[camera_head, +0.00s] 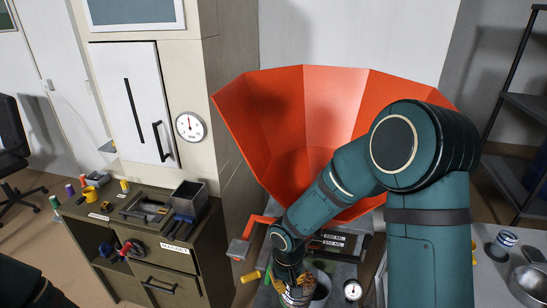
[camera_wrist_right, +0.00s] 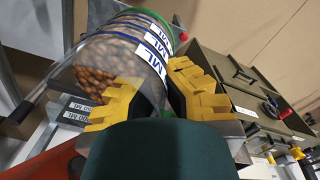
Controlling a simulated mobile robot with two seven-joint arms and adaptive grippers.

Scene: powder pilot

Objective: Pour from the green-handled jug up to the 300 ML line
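My right gripper (camera_wrist_right: 160,92) has yellow ridged fingers spread apart at a clear round container (camera_wrist_right: 110,55) filled with brown pellets. The container has a green band, a blue band and white labels ending in ML; the figures are not readable. One finger overlaps its near side, the other is by its labelled side; whether they press on it is unclear. In the head view the right gripper (camera_head: 292,285) points down at the bottom centre, largely hidden by my own arm. No green handle is clearly visible. My left gripper is out of view.
A large orange hopper (camera_head: 290,120) stands behind my right arm. A dial (camera_head: 352,290) and small ML signs (camera_head: 335,239) are near the gripper. A metal bowl (camera_head: 530,284) is at the right.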

